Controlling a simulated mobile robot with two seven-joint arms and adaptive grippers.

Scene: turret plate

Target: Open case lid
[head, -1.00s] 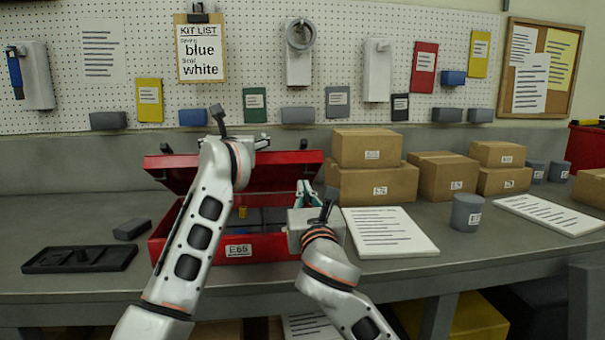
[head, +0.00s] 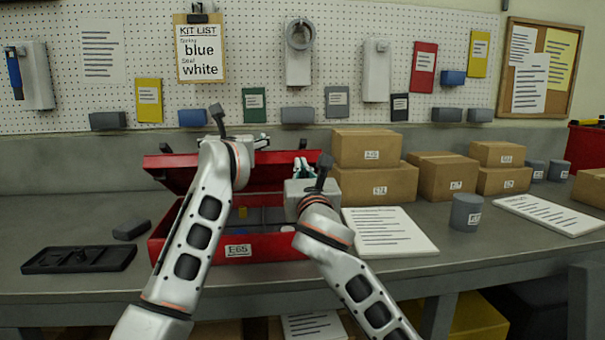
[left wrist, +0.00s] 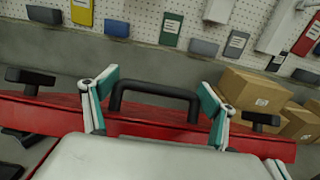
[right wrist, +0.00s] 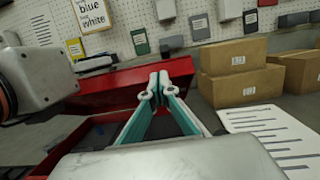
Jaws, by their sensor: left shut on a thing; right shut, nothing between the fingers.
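The red case (head: 207,249) with an E65 label sits on the bench. Its lid (head: 290,178) is raised and tilted, and dividers show inside. The lid's black handle (left wrist: 155,88) lies between the fingers of my left gripper (left wrist: 155,95), which is shut on it. In the head view this left gripper (head: 262,142) is at the lid's top edge. My right gripper (right wrist: 158,80) is shut and empty, with its tips close to the right part of the lid. In the head view my right gripper (head: 303,168) is above the case's right end. My arms hide parts of the case.
A black tray (head: 80,259) and a dark block (head: 131,228) lie left of the case. Cardboard boxes (head: 375,184) stand behind right, near the lid's right end. A printed sheet (head: 385,232) and grey cylinder (head: 466,212) are on the right. The front bench strip is clear.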

